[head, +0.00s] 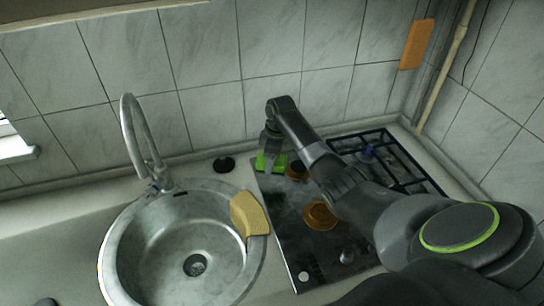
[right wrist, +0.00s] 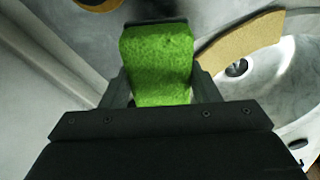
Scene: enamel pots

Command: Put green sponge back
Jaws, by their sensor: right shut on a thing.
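The green sponge (head: 264,164) is at the back left corner of the dark board beside the sink in the head view. My right gripper (head: 272,150) points down at it and is shut on it. In the right wrist view the green sponge (right wrist: 158,62) fills the space between the two fingers (right wrist: 155,95). Its top is partly hidden by the gripper in the head view. I cannot tell whether the sponge touches the board. My left gripper is not in view.
A round steel sink (head: 185,225) with a tall tap (head: 140,140) is at left, a yellow sponge (head: 249,214) on its right rim. The board (head: 285,218) holds orange-brown items (head: 320,216).

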